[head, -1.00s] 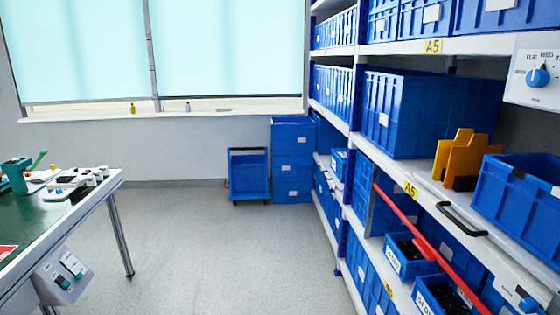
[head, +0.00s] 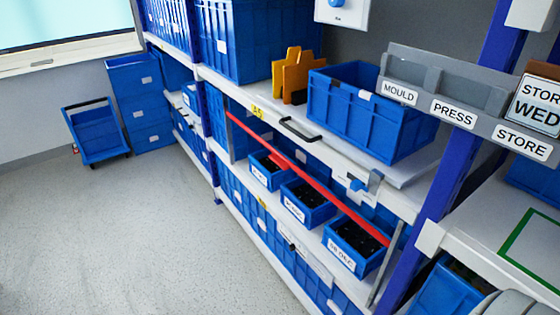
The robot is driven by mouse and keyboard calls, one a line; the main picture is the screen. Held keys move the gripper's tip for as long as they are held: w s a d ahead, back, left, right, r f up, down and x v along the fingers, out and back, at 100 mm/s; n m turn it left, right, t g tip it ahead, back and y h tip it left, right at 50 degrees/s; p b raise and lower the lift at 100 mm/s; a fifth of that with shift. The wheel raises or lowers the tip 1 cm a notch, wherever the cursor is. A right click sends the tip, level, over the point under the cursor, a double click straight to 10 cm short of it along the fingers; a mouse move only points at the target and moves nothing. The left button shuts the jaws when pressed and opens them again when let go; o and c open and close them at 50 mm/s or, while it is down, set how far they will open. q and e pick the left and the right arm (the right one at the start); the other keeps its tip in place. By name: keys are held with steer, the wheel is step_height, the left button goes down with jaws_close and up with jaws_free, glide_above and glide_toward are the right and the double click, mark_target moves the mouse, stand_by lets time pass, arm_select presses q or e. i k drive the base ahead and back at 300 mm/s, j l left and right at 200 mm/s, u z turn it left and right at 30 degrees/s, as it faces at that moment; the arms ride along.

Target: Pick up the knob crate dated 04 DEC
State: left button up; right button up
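Three small blue crates with dark contents sit in a row on the lower shelf of the rack, behind or below a slanting red bar (head: 310,180). They are the left crate (head: 268,180), the middle crate (head: 312,213) and the right crate (head: 362,255). Each has a white front label. The right label seems to read 08 DEC. The left and middle labels are too small to read surely, so I cannot tell which crate is dated 04 DEC. Neither of my grippers is in view.
A large blue bin (head: 345,115) and orange plates (head: 292,72) stand on the shelf above. A grey rail (head: 400,95) reads MOULD, PRESS, STORE. A blue trolley (head: 95,135) stands left. The floor (head: 110,240) is clear.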

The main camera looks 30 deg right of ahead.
mark_target(308, 205)
steer(key=i+j, duration=0.3)
steer(key=j, duration=0.2)
steer(key=i+j+z, duration=0.15)
steer(key=j+z, duration=0.15)
steer(key=i+j+z, duration=0.1)
steer(key=j+z, duration=0.55)
steer(key=z, duration=0.9)
steer(key=i, duration=0.05)
